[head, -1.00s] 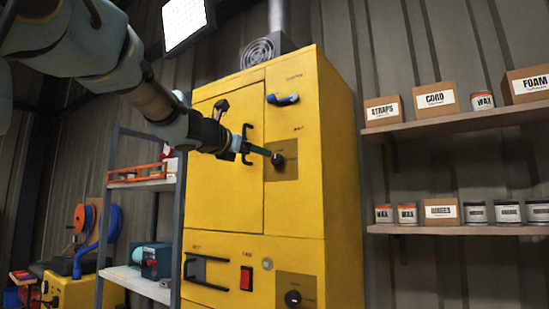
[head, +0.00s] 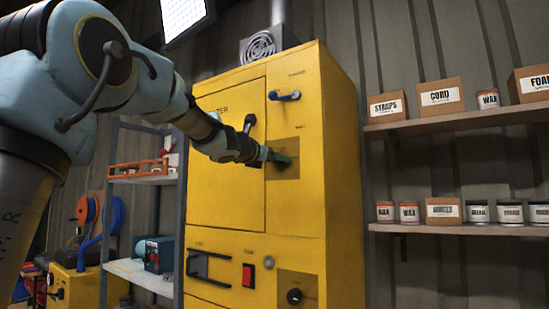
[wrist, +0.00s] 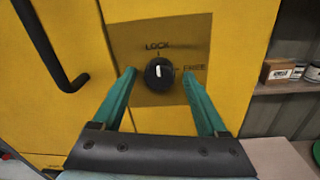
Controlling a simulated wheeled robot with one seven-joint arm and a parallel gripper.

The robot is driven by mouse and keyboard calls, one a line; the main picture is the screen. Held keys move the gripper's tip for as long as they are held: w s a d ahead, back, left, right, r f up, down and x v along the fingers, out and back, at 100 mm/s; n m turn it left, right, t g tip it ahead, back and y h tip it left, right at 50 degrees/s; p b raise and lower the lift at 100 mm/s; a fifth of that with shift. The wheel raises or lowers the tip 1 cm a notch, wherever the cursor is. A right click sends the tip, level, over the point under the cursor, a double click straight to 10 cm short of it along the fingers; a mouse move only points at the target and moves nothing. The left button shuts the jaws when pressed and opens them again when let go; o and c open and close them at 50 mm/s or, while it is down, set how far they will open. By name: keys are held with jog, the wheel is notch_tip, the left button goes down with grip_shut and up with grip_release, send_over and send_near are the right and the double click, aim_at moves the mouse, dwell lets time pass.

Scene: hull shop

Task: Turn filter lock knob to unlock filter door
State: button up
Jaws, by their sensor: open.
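The filter lock knob (wrist: 159,74) is a round black dial with a white mark, on a brown plate (wrist: 190,40) lettered LOCK above and FREE to the right. Its white mark points up toward LOCK. My gripper (wrist: 158,80) is open, with its green fingers on the left and right of the knob; I cannot tell whether they touch it. In the head view my gripper (head: 283,158) is at the plate (head: 288,146) and hides the knob. The filter door (head: 225,150) of the yellow cabinet looks closed, with a black handle (wrist: 50,45) left of the plate.
A blue handle (head: 284,96) sits above the plate. A lower black knob (head: 294,296), a red switch (head: 248,276) and a black drawer-like handle (head: 207,266) are below. Shelves with boxes and cans (head: 460,125) stand to the right, and a metal rack (head: 145,180) to the left.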

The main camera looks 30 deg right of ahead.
jog(key=shift+c, duration=0.3)
grip_shut()
jog(key=shift+f+m+b, duration=0.1)
jog(key=shift+m+b, duration=0.2)
jog(key=shift+b, duration=0.15)
jog(key=shift+m+g+h+b, duration=0.3)
jog(key=shift+m+h+b, duration=0.2)
jog(key=shift+m+b, duration=7.55)
jog(key=shift+m+p, duration=0.8)
jog(key=shift+m, duration=0.15)
